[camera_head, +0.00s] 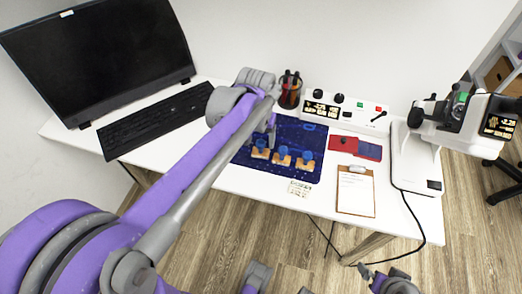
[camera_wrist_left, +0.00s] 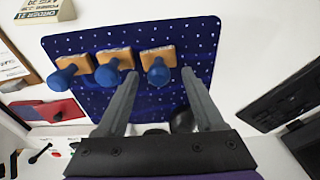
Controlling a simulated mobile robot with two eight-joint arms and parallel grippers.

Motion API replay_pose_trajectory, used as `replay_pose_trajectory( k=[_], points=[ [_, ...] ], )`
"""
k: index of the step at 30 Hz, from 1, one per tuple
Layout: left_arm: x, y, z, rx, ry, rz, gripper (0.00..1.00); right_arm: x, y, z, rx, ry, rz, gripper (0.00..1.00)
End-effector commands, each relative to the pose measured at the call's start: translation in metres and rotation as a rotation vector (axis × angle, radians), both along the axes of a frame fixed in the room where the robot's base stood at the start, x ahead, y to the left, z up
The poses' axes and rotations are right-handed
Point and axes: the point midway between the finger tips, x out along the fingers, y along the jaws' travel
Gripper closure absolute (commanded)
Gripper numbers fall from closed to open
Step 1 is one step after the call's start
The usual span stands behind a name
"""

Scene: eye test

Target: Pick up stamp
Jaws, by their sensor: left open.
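Three stamps with wooden bases and blue knobs stand in a row on a dark blue patterned mat (camera_head: 312,138). In the head view they are the left stamp (camera_head: 260,148), the middle stamp (camera_head: 282,156) and the right stamp (camera_head: 305,161). My left gripper (camera_head: 271,135) is over the mat by the left stamp. In the wrist view my left gripper (camera_wrist_left: 160,78) is open and empty, its fingertips on either side of that stamp's knob (camera_wrist_left: 158,72). The other two stamps (camera_wrist_left: 112,70) (camera_wrist_left: 68,72) are to its left. My right gripper (camera_head: 367,272) is low at the bottom edge, off the table.
A pen cup (camera_head: 289,90) and a white control box (camera_head: 345,112) stand behind the mat. The keyboard (camera_head: 155,121) and monitor (camera_head: 98,60) are left.

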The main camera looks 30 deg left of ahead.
Motion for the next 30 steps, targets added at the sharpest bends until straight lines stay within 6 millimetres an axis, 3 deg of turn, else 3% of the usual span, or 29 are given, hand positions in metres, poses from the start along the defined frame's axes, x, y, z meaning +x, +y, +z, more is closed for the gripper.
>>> replay_pose_trajectory(
  k=[1, 6, 14, 26, 30],
  points=[
    [0.001, -0.001, -0.012, 0.000, 0.001, -0.001, 0.30, 0.000, 0.000, -0.005, 0.000, 0.002, 0.000, 0.00],
    [0.003, -0.001, -0.030, 0.000, 0.000, 0.000, 0.30, 0.000, 0.000, -0.010, 0.000, 0.003, 0.000, 0.00],
    [0.003, -0.001, -0.032, 0.000, 0.000, 0.000, 0.30, 0.000, 0.000, -0.010, 0.000, 0.003, 0.000, 0.00],
    [0.003, -0.001, -0.032, 0.000, 0.000, 0.000, 0.99, 0.000, 0.000, -0.010, 0.000, 0.003, 0.000, 0.00],
    [0.003, -0.001, -0.032, 0.000, 0.000, 0.000, 1.00, 0.000, 0.000, -0.010, 0.000, 0.003, 0.000, 0.00]
  ],
)
